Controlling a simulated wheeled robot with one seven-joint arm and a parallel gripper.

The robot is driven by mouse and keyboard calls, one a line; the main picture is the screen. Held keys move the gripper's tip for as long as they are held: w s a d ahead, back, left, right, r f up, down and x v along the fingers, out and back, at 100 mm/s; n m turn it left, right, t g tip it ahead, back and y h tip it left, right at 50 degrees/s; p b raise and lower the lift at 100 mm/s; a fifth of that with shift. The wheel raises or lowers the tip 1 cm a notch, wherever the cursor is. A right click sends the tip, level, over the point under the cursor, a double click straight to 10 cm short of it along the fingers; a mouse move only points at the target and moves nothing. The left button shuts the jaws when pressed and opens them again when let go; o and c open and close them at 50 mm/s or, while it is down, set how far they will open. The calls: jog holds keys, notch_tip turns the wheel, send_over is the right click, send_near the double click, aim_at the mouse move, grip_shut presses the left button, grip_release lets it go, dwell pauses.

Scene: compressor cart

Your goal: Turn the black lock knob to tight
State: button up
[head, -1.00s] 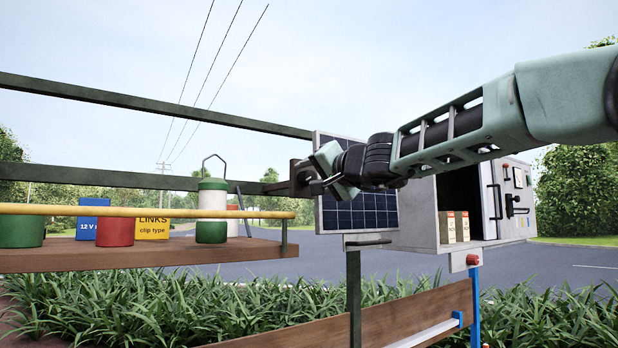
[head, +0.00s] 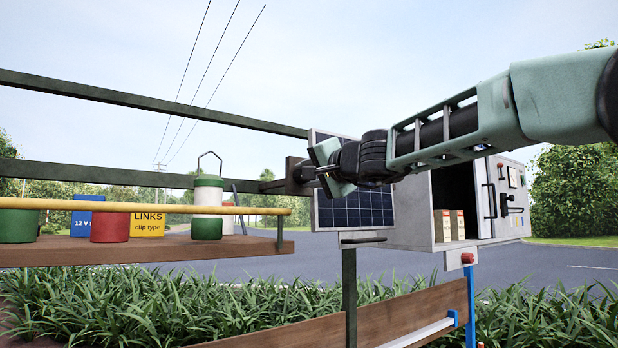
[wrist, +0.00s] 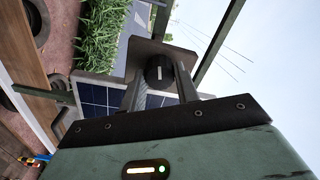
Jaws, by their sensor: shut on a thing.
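The black lock knob (wrist: 159,70) is round with a white mark on its face. It sits in front of a dark plate (wrist: 150,48) in the wrist view. My gripper (wrist: 160,88) is shut on the knob, with one finger on each side of it. In the head view my gripper (head: 322,170) is at the dark bracket (head: 297,175) at the end of the lower rail, left of the solar panel's upper part. The knob is mostly hidden there by the fingers. I cannot read any tight marking.
The solar panel (head: 352,208) is close beside and behind my gripper. A grey cabinet (head: 420,215) with cartons stands to the right. A shelf (head: 130,252) with cans and boxes, fronted by a yellow rail (head: 100,207), is at left.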

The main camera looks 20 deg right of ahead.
jog(key=m, duration=2.1)
jog(key=shift+f, duration=0.15)
jog(key=shift+m, duration=0.3)
jog(key=o, duration=1)
jog(key=shift+s, duration=0.1)
